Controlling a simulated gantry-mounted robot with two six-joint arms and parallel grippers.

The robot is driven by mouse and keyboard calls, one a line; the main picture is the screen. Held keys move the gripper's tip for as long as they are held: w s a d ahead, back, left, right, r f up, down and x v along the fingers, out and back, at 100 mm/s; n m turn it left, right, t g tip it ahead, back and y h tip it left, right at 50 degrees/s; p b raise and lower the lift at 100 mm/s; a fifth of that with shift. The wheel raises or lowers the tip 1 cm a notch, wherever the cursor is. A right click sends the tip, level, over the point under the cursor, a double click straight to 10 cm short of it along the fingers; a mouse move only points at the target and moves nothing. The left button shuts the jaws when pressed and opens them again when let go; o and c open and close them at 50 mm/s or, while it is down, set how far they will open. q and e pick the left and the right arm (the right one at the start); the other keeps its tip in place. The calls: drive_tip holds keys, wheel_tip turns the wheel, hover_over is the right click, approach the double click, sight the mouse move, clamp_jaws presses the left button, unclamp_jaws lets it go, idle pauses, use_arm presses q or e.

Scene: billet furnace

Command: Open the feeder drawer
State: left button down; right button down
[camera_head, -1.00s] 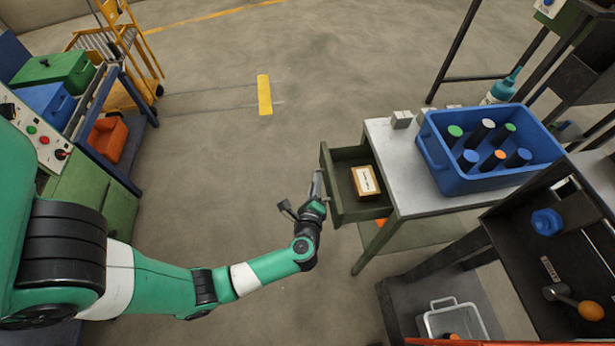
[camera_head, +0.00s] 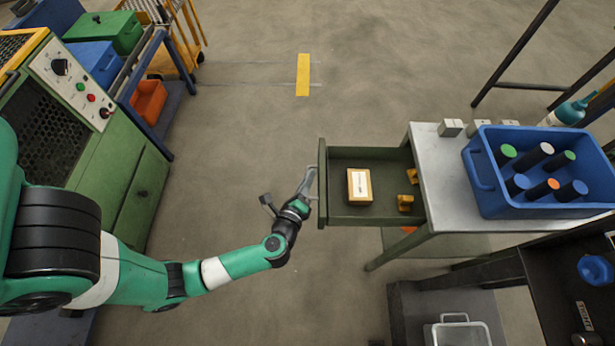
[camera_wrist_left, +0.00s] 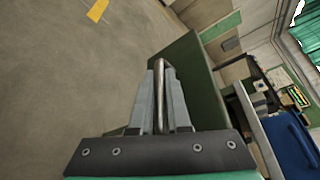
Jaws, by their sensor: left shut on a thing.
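The feeder drawer (camera_head: 386,160) is dark green and pulled well out of the left side of the metal-topped table. Inside it lie a small box with a white label (camera_head: 359,186) and yellow pieces (camera_head: 406,203) near the table side. My left gripper (camera_head: 309,182) is at the drawer's front panel, on its outer side. In the left wrist view its fingers (camera_wrist_left: 161,92) are shut on the drawer's metal handle bar (camera_wrist_left: 160,72), beside the green front panel (camera_wrist_left: 190,85). My right gripper is not in view.
A blue crate (camera_head: 478,186) with several dark cylinders stands on the table (camera_head: 436,165). Small metal blocks (camera_head: 450,128) sit at its back edge. A green machine (camera_head: 110,160) stands at the left. The floor between machine and drawer is clear.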

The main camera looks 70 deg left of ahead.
use_arm(q)
drive_tip(key=c, duration=1.2)
unclamp_jaws()
drive_tip(key=shift+o, duration=0.2)
drive_tip(key=p+v, duration=0.2)
drive_tip(key=v, duration=0.9)
drive_tip(key=shift+s+d+p, duration=0.2)
drive_tip(key=shift+s+p, duration=0.05)
drive_tip(key=shift+p, duration=0.1)
drive_tip(key=shift+a+r, duration=0.1)
drive_tip(key=shift+r, duration=0.1)
